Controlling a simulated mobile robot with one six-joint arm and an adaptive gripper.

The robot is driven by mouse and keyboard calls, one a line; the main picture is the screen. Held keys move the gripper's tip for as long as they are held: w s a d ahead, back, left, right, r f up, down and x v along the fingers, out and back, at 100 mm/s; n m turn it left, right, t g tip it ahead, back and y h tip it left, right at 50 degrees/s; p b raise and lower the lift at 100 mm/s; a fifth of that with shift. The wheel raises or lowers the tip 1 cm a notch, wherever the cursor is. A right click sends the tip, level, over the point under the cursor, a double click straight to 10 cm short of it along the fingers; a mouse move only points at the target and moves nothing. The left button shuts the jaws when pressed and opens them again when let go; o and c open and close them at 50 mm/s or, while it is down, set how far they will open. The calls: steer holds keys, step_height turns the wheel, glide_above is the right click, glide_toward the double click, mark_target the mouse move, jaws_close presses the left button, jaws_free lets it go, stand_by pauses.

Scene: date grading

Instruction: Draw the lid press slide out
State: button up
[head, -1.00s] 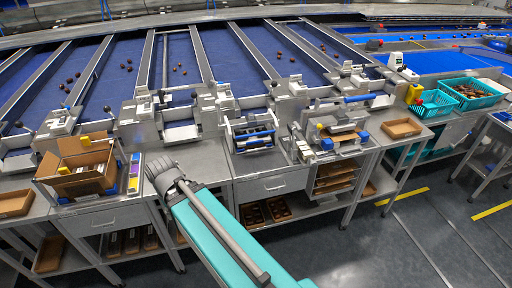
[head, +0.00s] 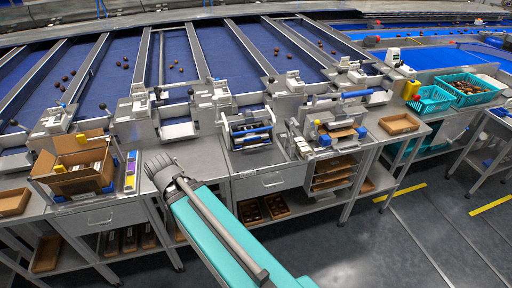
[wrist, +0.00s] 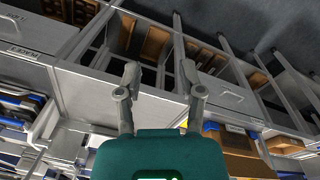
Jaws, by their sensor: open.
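In the head view, a steel fixture with blue bars (head: 250,132) stands on the bench right of my arm. Farther right is a press-like fixture with blue knobs (head: 336,131) and a brown piece in it. I cannot tell which part is the lid press slide. My gripper (wrist: 160,75) is open and empty in the wrist view, its two fingers apart in front of the bench fronts. Blue bars of a fixture (wrist: 18,105) show at the wrist view's left edge, apart from the fingers. In the head view the fingers cannot be made out.
A drawer (head: 271,182) lies below the blue-barred fixture; another drawer (head: 99,220) is farther left. An open carton (head: 75,182) stands on the left bench, and an empty brown tray (head: 399,124) on the right. Shelves hold trays below. The floor (head: 380,240) at right is clear.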

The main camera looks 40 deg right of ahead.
steer(key=w+d+f+n+t+h+b, duration=0.1)
steer(key=w+d+f+h+b, duration=0.2)
steer(key=d+b, duration=0.5)
steer(key=w+d+f+n+t+h+b, duration=0.2)
steer(key=w+d+f+h+b, duration=0.2)
steer(key=d, duration=1.1)
steer(key=w+d+f+n+t+h+b, duration=0.2)
steer(key=d+h+b, duration=0.5)
steer(key=d+b, duration=0.4)
steer(key=shift+w+d+f+b, duration=0.25)
steer(key=shift+w+f+b, duration=0.45)
steer(key=shift+b, duration=0.25)
steer(key=shift+d+h, duration=0.4)
steer(key=shift+h, duration=0.1)
steer(key=shift+r+n, duration=0.15)
steer(key=shift+n, duration=0.15)
steer(key=shift+d, duration=0.1)
steer(key=b+x, duration=0.2)
steer(key=x, duration=1.1)
steer(key=shift+w+d, duration=0.2)
steer(key=shift+d, duration=0.05)
steer(key=shift+c, duration=0.3)
